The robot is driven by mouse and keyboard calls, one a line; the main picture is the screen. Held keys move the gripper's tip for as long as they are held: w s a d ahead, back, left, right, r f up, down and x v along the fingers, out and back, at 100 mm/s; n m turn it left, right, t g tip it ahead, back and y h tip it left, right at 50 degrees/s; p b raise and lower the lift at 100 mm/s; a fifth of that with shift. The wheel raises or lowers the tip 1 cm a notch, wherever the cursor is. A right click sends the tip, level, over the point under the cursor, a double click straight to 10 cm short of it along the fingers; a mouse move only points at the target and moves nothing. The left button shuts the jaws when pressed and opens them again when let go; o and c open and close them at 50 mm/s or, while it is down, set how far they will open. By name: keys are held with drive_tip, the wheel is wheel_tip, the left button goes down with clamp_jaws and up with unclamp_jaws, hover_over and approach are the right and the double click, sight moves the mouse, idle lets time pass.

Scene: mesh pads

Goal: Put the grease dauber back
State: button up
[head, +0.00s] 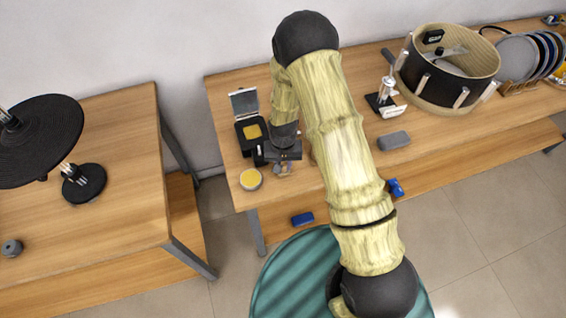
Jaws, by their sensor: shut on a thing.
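My gripper (282,160) is low over the left end of the long wooden table, just right of an open black case. It is shut on a small grey-brown thing (283,170), which looks like the grease dauber. Most of it is hidden by the jaws, and I cannot tell whether it touches the table. The open black case (243,124) has its lid raised and a yellow pad (252,132) inside. A round tin with a yellow top (250,179) stands on the table, left of and nearer than the gripper.
A grey block (394,140) lies right of my arm. Behind it are a small metal device on a stand (386,97), a large drum (440,85) and a rack of discs (520,60). Blue blocks (302,219) lie on the lower shelf. A separate table (110,130) stands left, across a gap.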

sight(283, 164)
drive_tip(key=shift+f, duration=0.2)
drive_tip(key=o, duration=0.9)
drive_tip(key=shift+r, duration=0.1)
wheel_tip(283, 164, up, 12)
drive_tip(key=b, duration=0.2)
drive_tip(key=shift+r+b, duration=0.15)
drive_tip(key=shift+b, duration=0.15)
